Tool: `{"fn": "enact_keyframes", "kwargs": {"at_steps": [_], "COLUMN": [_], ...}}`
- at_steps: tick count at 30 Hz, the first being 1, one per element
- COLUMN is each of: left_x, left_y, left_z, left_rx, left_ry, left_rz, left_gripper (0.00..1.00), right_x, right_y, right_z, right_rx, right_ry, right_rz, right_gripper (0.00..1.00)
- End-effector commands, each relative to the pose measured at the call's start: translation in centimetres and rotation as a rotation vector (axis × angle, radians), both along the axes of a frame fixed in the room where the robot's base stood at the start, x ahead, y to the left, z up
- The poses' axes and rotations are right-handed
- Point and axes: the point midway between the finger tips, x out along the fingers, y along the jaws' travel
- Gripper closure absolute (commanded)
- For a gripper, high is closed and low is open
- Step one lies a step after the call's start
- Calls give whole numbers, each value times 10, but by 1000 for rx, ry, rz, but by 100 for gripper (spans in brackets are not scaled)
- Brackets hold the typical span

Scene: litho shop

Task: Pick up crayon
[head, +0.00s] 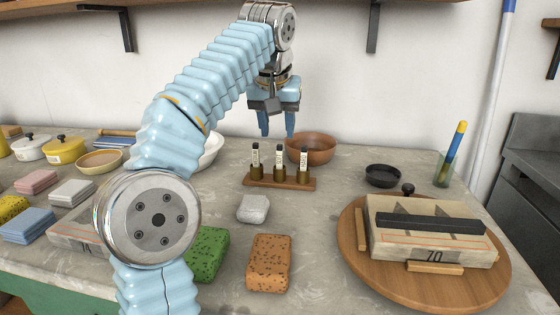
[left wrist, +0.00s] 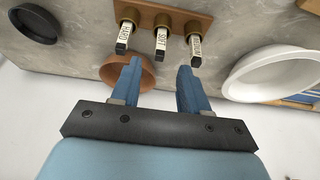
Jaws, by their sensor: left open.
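Three labelled crayons stand upright in brass holders on a small wooden rack (head: 280,183): a left crayon (head: 255,156), a middle crayon (head: 280,157) and a right crayon (head: 305,157). They have dark tips and pale labels. The left wrist view shows all three at the top, with the middle crayon (left wrist: 161,42) labelled SOFT. My left gripper (head: 277,132) is open and empty, fingers pointing down, above and behind the rack. In the left wrist view its fingertips (left wrist: 158,67) are apart from the crayons. My right gripper is in neither view.
A brown bowl (head: 311,147) stands behind the rack, close to my left gripper, and a white bowl (head: 211,150) stands left of it. A grey lump (head: 253,208) and sponges lie in front. A round wooden board (head: 349,240) holding a stone block is at right.

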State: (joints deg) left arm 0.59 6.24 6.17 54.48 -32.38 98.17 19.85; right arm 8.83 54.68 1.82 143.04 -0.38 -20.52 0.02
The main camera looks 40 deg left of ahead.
Motion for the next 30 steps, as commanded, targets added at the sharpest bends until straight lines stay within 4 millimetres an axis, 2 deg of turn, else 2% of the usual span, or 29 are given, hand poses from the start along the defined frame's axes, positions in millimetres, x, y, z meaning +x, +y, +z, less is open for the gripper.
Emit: {"fn": "enact_keyframes", "kwargs": {"at_steps": [3,10,18,26,30], "left_x": [6,12,24,26,26], "left_y": [4,7,14,15,15], "left_z": [-19,-37,-74,-78,-78], "left_rx": [-1,0,-1,-1,0], "left_ry": [3,1,2,-1,-1], "left_rz": [1,0,1,1,0], "left_gripper": [55,55,55,55,74], "right_x": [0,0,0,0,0], "right_y": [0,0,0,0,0], "right_z": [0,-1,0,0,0], "right_rx": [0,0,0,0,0], "right_ry": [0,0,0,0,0], "right_rz": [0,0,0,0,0], "right_gripper": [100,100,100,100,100]}}
